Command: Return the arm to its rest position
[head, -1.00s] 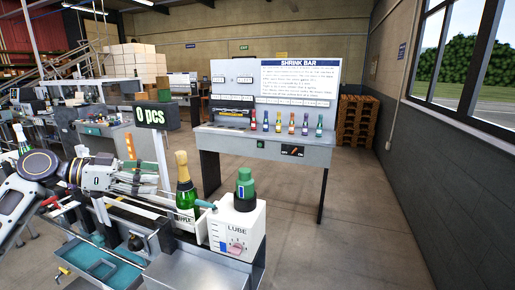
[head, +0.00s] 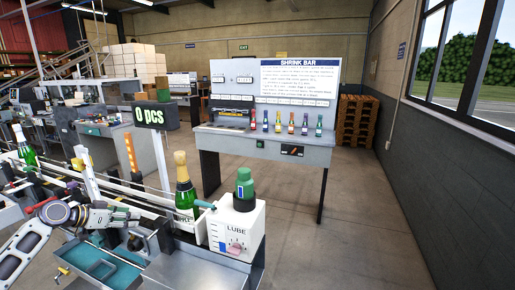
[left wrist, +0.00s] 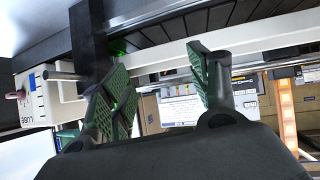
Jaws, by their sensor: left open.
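My left gripper (head: 132,218) is low at the left in the head view, in front of the conveyor line and above the teal tray. In the left wrist view its two green-padded fingers (left wrist: 160,95) stand apart with nothing between them. The gripper is to the left of the green champagne bottle (head: 185,190) and apart from it. My right gripper is not in view.
A white LUBE box (head: 236,228) stands beside the bottle; it also shows in the left wrist view (left wrist: 33,97). Another bottle (head: 26,148) stands at the far left of the line. A teal tray (head: 105,268) lies below. The SHRINK BAR bench (head: 265,140) is behind, with open floor at right.

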